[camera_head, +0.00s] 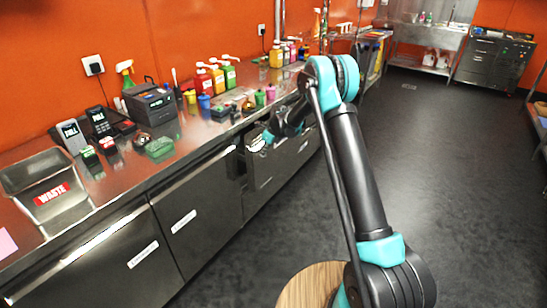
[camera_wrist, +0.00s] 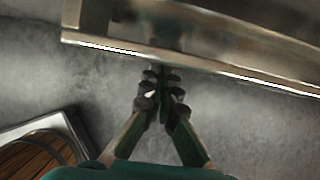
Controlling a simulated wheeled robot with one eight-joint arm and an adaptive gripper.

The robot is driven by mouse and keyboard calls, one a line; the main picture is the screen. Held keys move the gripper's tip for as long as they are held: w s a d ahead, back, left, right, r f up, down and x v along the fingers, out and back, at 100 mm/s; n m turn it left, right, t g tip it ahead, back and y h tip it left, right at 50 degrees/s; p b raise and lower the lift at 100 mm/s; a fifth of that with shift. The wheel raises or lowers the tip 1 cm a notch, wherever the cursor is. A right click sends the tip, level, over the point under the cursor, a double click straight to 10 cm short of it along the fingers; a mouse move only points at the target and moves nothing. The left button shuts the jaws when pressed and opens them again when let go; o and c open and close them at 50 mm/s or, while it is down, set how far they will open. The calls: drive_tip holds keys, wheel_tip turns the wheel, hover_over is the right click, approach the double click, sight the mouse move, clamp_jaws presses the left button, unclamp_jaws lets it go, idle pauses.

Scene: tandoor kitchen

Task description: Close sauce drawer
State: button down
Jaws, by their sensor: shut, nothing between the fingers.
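The drawer front (camera_head: 265,170) is under the steel counter, in the middle of the head view. It seems to stand slightly out from the cabinets, but my arm hides part of it and I cannot tell how far. My gripper (camera_head: 257,143) is near the upper part of this front. In the wrist view my gripper (camera_wrist: 162,78) has its fingers together and empty. Their tips are at or just below the bright metal edge (camera_wrist: 120,50) of the drawer; I cannot tell whether they touch it. No readable label marks this drawer as the sauce one.
The counter carries a waste bin (camera_head: 45,185), a black printer-like box (camera_head: 152,103), and several sauce pump bottles (camera_head: 218,78). Closed cabinet fronts (camera_head: 190,208) run to the left. The dark floor (camera_head: 430,150) to the right is clear.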

sight(255, 148)
drive_tip(key=shift+w+a, duration=0.5)
drive_tip(key=shift+a, duration=0.35)
drive_tip(key=shift+w+a, duration=0.5)
drive_tip(key=shift+a, duration=0.4)
drive_tip(key=shift+w+a, duration=0.5)
drive_tip(key=shift+a, duration=0.35)
drive_tip(key=shift+d, duration=0.1)
